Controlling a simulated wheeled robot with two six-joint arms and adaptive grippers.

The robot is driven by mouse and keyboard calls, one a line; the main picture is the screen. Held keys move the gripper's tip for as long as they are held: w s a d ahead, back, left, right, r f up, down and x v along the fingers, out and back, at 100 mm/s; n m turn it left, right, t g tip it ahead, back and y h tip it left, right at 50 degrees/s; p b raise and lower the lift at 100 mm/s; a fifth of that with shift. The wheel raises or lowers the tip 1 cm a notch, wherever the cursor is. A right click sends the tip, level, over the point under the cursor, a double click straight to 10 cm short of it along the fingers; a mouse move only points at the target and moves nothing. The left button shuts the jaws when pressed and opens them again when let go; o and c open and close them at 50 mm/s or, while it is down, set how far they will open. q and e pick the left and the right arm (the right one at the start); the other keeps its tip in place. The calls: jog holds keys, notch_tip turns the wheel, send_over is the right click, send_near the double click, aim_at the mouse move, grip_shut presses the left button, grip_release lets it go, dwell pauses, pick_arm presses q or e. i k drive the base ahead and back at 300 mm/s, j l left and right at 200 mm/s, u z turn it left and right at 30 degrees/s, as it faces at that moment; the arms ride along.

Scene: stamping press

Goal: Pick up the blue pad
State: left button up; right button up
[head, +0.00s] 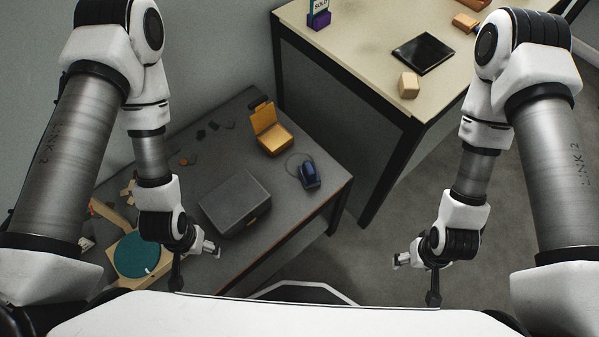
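A small dark blue object (310,176) sits near the right end of the low grey table (290,207), with a thin loop beside it. It is too small to tell whether it is a pad. A flat teal disc (138,254) lies on a wooden piece at the table's left end. My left gripper (211,248) hangs near the table's front edge, close to a dark grey box (235,203) and away from the blue object. My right gripper (402,260) is over the floor, right of the table. Both seem empty; their finger gaps are too small to judge.
An open orange-yellow box (270,134) stands behind the grey box. Small dark bits lie at the back left. The higher pale table (350,40) holds a black flat square (422,54), a wooden block (409,85) and a purple sign holder (319,20).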

aim_at(309, 175)
jog(key=l, duration=0.65)
jog(key=i+l+z, duration=0.15)
jog(key=l, duration=0.45)
